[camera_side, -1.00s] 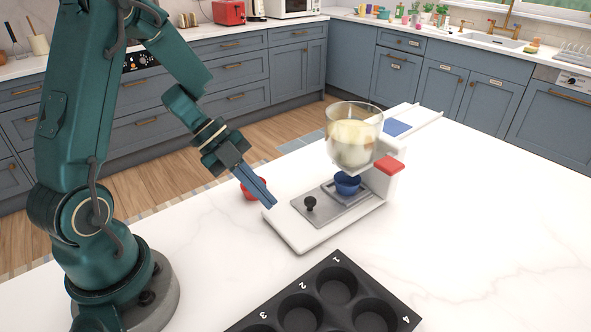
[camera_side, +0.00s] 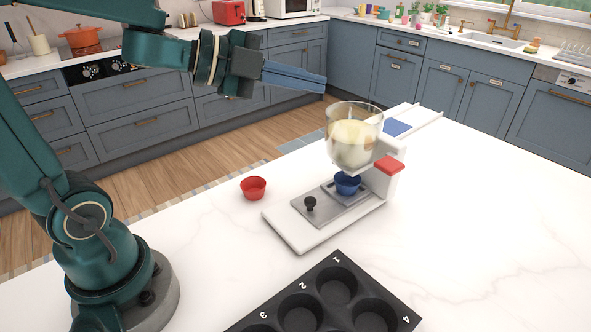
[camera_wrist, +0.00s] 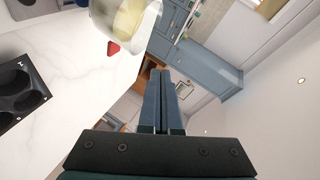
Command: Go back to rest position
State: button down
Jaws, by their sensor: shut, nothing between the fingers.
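My gripper (camera_side: 322,84) is raised high above the counter at the upper middle of the side view, pointing right. It is shut and empty; its closed blue fingers also show in the wrist view (camera_wrist: 158,75). It is apart from everything on the counter. In the side view a red cup (camera_side: 253,188) stands on the white counter, left of the dispenser. A blue cup (camera_side: 348,183) sits on the dispenser's metal plate, under its clear bowl (camera_side: 354,140) of pale batter. The bowl also shows at the top of the wrist view (camera_wrist: 130,20).
The dispenser's white base (camera_side: 290,232) has a black knob (camera_side: 310,203) and a red button (camera_side: 389,165). A dark numbered muffin tray (camera_side: 320,292) lies at the front. A blue square (camera_side: 397,128) lies behind the dispenser. The right part of the counter (camera_side: 500,230) is clear.

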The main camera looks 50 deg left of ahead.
jog(key=s+a+r+n+t+y, duration=0.2)
jog(key=s+a+r+n+y, duration=0.15)
jog(key=n+y, duration=0.55)
jog(key=s+d+f+n+g+h, duration=0.4)
jog(key=s+f+n+g, duration=0.4)
jog(key=s+f, duration=0.4)
jog(key=shift+s+d+f+n+g, duration=0.3)
jog(key=shift+s+d+f+g, duration=0.1)
jog(key=shift+s+g, duration=0.35)
